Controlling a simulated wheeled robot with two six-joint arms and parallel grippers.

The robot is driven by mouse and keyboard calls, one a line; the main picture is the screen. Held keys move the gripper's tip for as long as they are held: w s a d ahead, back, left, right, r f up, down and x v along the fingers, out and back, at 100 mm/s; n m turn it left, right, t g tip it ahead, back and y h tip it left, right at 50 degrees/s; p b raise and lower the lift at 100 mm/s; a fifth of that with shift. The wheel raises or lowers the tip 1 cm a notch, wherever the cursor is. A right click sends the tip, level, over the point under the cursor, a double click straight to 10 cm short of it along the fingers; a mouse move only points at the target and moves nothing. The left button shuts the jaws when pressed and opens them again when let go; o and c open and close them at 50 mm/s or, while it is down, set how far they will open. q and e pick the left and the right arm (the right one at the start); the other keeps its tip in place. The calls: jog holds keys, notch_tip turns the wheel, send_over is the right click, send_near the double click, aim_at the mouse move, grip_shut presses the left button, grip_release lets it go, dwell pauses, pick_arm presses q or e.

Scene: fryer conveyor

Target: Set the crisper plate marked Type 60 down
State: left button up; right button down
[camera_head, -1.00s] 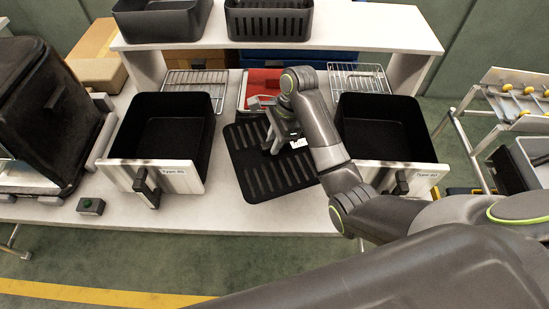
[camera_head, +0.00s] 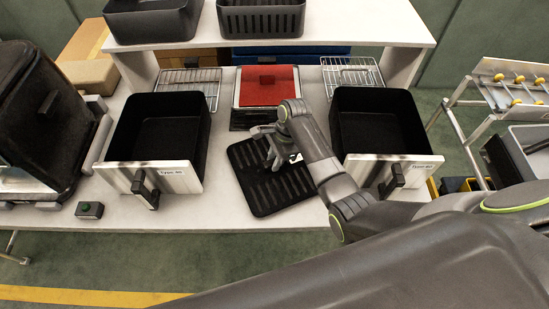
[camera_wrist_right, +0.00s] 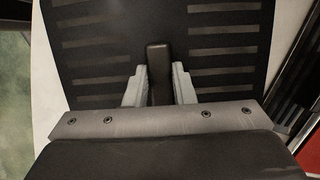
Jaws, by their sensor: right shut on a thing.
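The crisper plate (camera_head: 262,198) is a flat black slotted plate between the two fryer drawers, near the table's front edge. My right gripper (camera_head: 268,148) is above it, shut on its upright black handle. In the right wrist view, the fingers (camera_wrist_right: 158,88) press on both sides of the handle (camera_wrist_right: 158,65), and the plate (camera_wrist_right: 95,65) spreads out beneath. A small white label by the gripper is too small to read. The plate looks close to the tabletop; I cannot tell whether it touches. My left gripper is not in view.
Black drawers with labelled pale fronts stand left (camera_head: 188,180) and right (camera_head: 410,172). Behind the plate is a red-topped box (camera_head: 268,85), with wire racks (camera_head: 190,83) (camera_head: 352,77) beside it. The table (camera_head: 225,212) is bare around the plate.

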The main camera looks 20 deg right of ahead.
jog(key=c, duration=1.2)
grip_release()
jog(key=shift+f, duration=0.1)
jog(key=v, duration=1.2)
jog(key=shift+s, duration=0.1)
